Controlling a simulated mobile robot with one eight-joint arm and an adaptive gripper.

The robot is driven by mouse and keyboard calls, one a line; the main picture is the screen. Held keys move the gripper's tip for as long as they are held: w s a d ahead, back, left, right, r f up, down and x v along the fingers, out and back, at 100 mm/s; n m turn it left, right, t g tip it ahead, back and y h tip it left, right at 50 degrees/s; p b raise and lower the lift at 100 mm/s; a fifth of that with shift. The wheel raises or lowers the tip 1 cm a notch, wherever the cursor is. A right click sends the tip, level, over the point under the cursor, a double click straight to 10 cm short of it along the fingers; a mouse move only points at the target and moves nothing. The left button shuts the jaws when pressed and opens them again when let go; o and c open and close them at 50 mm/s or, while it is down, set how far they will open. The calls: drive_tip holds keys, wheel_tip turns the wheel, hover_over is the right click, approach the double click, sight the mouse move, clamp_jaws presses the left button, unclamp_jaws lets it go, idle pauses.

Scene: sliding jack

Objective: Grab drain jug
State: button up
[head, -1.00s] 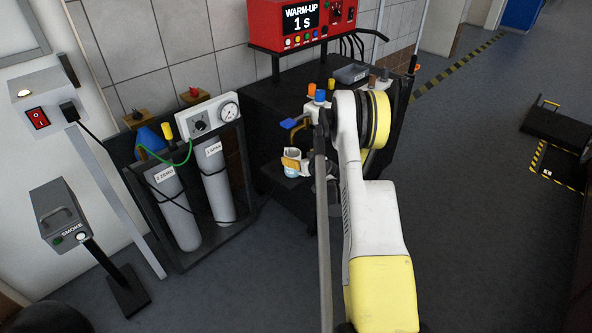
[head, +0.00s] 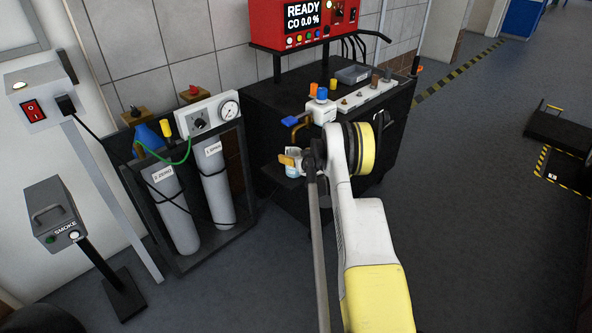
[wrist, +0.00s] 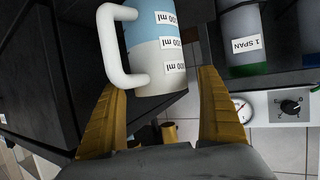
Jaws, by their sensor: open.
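The drain jug (wrist: 172,55) is a white and light blue vessel with ml labels and a white handle (wrist: 112,60). In the wrist view it shows upside down at the top, in front of and between the two yellow fingers. In the head view the jug (head: 292,172) sits low at the left side of the black cart, partly hidden by my gripper. My gripper (wrist: 165,108) is open. Its left finger lies close to the jug's handle; I cannot tell whether they touch. The right finger stands clear of the jug.
The black cart (head: 285,100) carries a red analyser (head: 300,22) reading READY, and a white filter unit with a blue cap (head: 321,108) above the jug. Gas cylinders (head: 175,208) stand in a rack to the left. Open floor (head: 480,200) lies to the right.

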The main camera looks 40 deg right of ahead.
drive_tip(key=c, duration=1.5)
drive_tip(key=shift+w+r, duration=0.1)
drive_tip(key=shift+r, duration=0.05)
